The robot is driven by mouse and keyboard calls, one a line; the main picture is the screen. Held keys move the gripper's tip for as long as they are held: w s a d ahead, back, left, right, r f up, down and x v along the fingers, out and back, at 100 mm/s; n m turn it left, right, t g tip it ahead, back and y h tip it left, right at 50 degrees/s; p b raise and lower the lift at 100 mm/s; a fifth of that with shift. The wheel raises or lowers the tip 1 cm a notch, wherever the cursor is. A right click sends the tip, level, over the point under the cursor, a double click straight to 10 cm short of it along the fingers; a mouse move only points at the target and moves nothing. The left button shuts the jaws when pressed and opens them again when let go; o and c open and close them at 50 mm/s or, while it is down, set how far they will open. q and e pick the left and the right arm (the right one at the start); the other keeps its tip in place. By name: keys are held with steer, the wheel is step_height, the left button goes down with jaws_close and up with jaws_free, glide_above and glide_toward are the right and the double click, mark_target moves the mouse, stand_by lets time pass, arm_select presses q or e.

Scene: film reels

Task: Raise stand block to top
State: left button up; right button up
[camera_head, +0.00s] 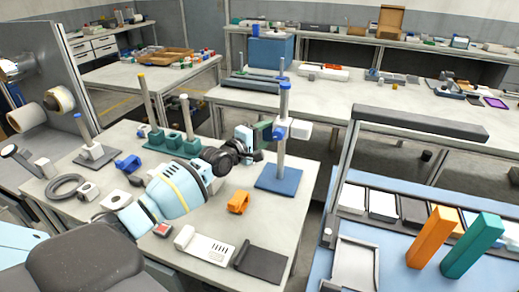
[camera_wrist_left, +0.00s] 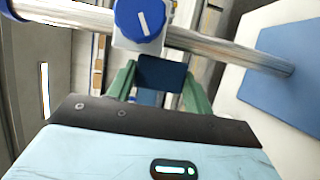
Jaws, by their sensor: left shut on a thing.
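The stand (camera_head: 281,155) is a metal pole upright on a flat blue base (camera_head: 279,181). The stand block (camera_head: 299,130), white with blue parts, is around the pole in its upper half, with bare pole below it. A blue collar (camera_head: 284,86) sits higher, near the pole's top. My left gripper (camera_head: 266,134) reaches in from the left at block height. In the left wrist view its green fingers (camera_wrist_left: 161,85) are shut on the block's dark blue part, beside the blue knob (camera_wrist_left: 140,18); the pole crosses sideways. The fingers partly hide that part. My right gripper is not seen.
An orange clamp (camera_head: 238,202) lies left of the base. Green blocks with posts (camera_head: 175,142) stand behind my left arm. A white tray and black pad (camera_head: 261,262) lie at the front. Another table (camera_head: 330,105) stands behind. The space above the pole looks clear.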

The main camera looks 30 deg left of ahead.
arm_select(q)
step_height(320, 180, up, 7)
steer(key=p, duration=0.1)
steer(key=shift+f+t, duration=0.15)
steer(key=shift+t, duration=0.15)
steer(key=shift+a+f, duration=0.15)
steer(key=shift+f, duration=0.05)
steer(key=o, duration=0.9)
steer(key=shift+w, duration=0.1)
steer(key=o, duration=0.5)
steer(key=shift+f, duration=0.35)
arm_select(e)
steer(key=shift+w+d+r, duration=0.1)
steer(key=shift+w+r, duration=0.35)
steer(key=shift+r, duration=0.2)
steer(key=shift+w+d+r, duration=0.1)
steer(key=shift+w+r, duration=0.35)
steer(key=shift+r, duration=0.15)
arm_select(q)
steer(key=shift+f, duration=0.1)
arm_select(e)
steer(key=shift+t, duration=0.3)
